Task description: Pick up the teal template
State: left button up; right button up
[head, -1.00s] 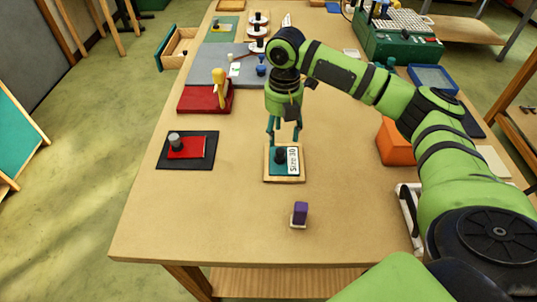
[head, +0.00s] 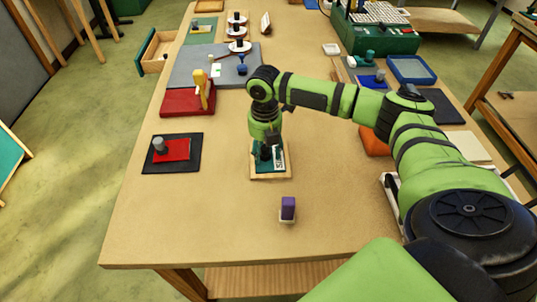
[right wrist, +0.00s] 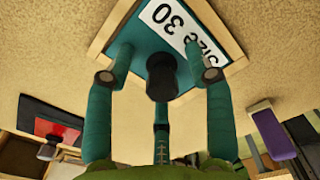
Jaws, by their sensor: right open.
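The teal template (head: 277,168) lies on a wooden board (head: 270,176) near the middle of the table, with a white "Size 30" label on it. It also shows in the right wrist view (right wrist: 138,32). A dark knob (right wrist: 161,78) stands up from it. My right gripper (head: 267,154) points down right over the template and hides part of it in the head view. In the right wrist view its teal fingers are open on either side of the knob; contact cannot be told. My left gripper is not in view.
A purple block (head: 288,207) stands nearer the front edge. A black mat with a red plate (head: 171,150) lies to the left, and a red tray (head: 188,103) behind it. An orange block (head: 374,143) is to the right, under my arm. The front left of the table is clear.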

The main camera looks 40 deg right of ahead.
aim_at(265, 147)
jog(key=c, duration=1.1)
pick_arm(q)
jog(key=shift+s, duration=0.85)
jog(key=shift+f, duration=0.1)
pick_arm(e)
jog(key=shift+r, duration=0.1)
jog(key=shift+r+b, duration=0.3)
jog(key=shift+r, duration=0.25)
notch_tip(265, 147, up, 3)
jog(key=shift+f+b, duration=0.2)
jog(key=shift+b, duration=0.25)
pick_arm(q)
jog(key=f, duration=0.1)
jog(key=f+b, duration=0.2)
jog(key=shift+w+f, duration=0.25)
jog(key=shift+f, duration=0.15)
pick_arm(e)
jog(key=s+d+r, duration=0.5)
jog(key=s+r, duration=0.2)
jog(key=s, duration=0.3)
jog(key=shift+s+d, duration=0.15)
jog(key=shift+d, duration=0.2)
jog(key=shift+r, duration=0.1)
